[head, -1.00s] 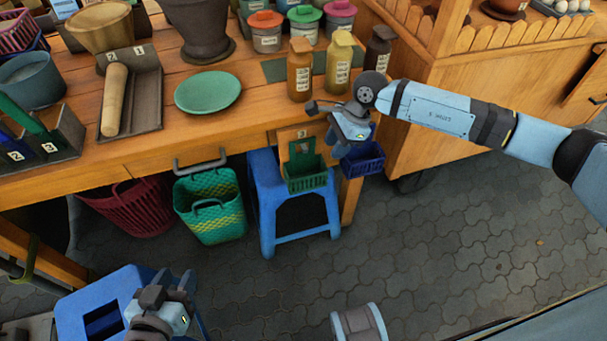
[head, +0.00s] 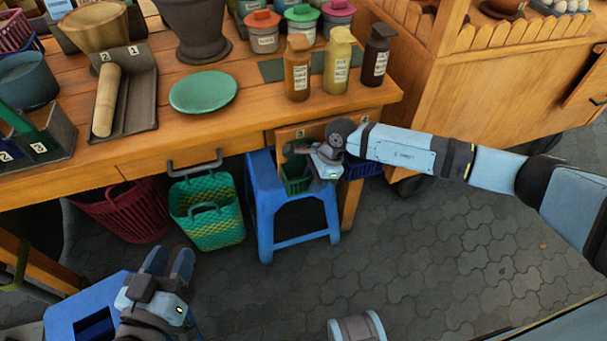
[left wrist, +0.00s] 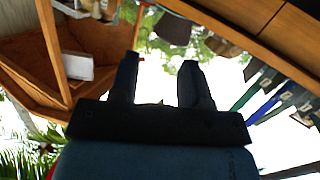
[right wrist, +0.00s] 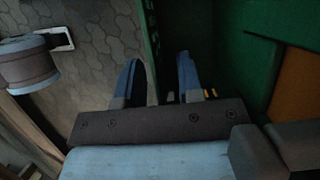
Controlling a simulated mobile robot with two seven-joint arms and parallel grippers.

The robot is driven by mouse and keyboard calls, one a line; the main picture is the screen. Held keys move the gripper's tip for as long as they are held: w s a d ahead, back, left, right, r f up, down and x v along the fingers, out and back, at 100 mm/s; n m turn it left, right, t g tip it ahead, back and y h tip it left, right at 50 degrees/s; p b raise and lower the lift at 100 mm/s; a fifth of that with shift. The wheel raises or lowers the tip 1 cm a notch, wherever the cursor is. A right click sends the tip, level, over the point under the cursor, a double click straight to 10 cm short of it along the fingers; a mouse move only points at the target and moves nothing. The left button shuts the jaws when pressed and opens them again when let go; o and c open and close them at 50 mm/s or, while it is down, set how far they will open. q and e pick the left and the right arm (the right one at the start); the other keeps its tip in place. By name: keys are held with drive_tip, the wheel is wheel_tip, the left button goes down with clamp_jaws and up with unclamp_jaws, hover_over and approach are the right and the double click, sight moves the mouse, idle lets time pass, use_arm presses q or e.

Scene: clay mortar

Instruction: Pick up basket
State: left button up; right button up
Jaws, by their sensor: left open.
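A small green basket (head: 297,187) hangs at the table front, partly hidden behind my right gripper (head: 290,150). A small blue basket (head: 362,167) hangs beside it, mostly covered by my right arm. In the right wrist view, the fingers (right wrist: 158,75) are apart, with a green basket wall (right wrist: 230,60) close by; its edge shows between the fingers. I cannot tell whether they touch it. A teal woven basket (head: 212,222) and a red basket (head: 128,212) stand under the table. My left gripper (head: 167,262) is open and empty, above a blue stool.
Another blue stool (head: 75,300) is at the lower left. Bottles (head: 338,62), a green plate (head: 203,92) and jars crowd the wooden tabletop. The paved floor at the right is clear.

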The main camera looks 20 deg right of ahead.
clamp_jaws()
drive_tip(key=shift+r, duration=0.1)
use_arm(q)
drive_tip(key=s+a+f+g+y+p, duration=0.2)
drive_tip(key=a+f+g+p, duration=0.1)
drive_tip(key=f+p, duration=0.1)
drive_tip(key=shift+s+f, duration=0.25)
drive_tip(key=shift+f, duration=0.6)
use_arm(e)
drive_tip(key=s+r, duration=0.9)
drive_tip(key=s, duration=0.5)
drive_tip(key=shift+d+r, duration=0.2)
drive_tip(key=shift+d, duration=0.05)
use_arm(q)
drive_tip(key=shift+a, duration=0.1)
use_arm(e)
drive_tip(key=shift+s, duration=0.1)
use_arm(q)
drive_tip(key=shift+r+p, duration=0.3)
drive_tip(key=shift+p, duration=0.2)
use_arm(e)
drive_tip(key=s, duration=0.9)
drive_tip(key=shift+s+d, duration=0.15)
drive_tip(key=shift+s, duration=0.25)
